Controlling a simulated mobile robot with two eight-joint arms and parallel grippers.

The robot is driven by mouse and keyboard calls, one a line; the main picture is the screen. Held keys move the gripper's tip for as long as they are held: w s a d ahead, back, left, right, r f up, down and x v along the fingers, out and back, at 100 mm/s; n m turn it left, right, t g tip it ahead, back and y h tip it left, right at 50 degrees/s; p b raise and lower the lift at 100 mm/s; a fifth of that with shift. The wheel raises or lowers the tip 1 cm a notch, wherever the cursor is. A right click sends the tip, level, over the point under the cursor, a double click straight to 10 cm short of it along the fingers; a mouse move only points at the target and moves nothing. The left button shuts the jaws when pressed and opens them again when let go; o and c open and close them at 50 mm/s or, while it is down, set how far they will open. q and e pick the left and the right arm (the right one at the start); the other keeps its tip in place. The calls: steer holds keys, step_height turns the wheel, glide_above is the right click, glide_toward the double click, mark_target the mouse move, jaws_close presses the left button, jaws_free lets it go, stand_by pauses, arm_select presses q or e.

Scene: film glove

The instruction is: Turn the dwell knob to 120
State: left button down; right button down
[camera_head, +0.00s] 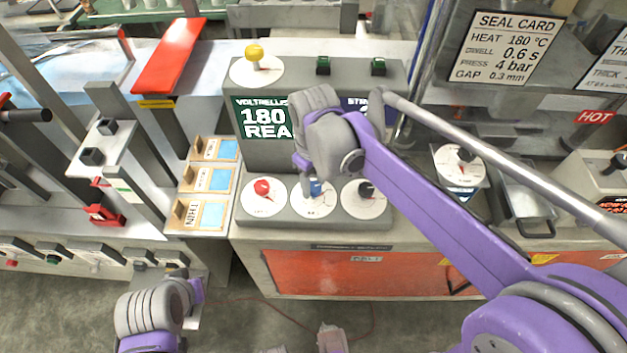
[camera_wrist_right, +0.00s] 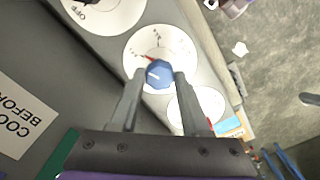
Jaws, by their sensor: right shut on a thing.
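A blue knob (camera_head: 316,188) sits on a white dial (camera_head: 309,211), the middle one of the row on the front ledge of the grey control panel (camera_head: 268,155). My right gripper (camera_head: 307,190) reaches down onto it. In the right wrist view the blue knob (camera_wrist_right: 159,74) is between the two fingers of my right gripper (camera_wrist_right: 157,78), which is shut on it. A pale line marks the knob's top, and the dial (camera_wrist_right: 161,43) has scale marks too small to read. My left gripper (camera_head: 185,302) is low at the left, away from the panel; its fingers are unclear.
A red knob (camera_head: 262,187) and a black knob (camera_head: 366,189) flank the blue one closely. A yellow knob (camera_head: 254,53) stands at the upper left of the panel. A seal card (camera_head: 507,47) lists dwell 0.6 s.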

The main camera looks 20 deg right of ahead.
mark_target(314, 186)
steer(key=m, duration=0.5)
steer(key=shift+m, duration=0.3)
steer(key=m, duration=0.4)
steer(key=shift+m, duration=0.4)
steer(key=shift+c, duration=1.9)
jaws_free()
step_height(314, 186, up, 11)
steer(key=p, duration=0.1)
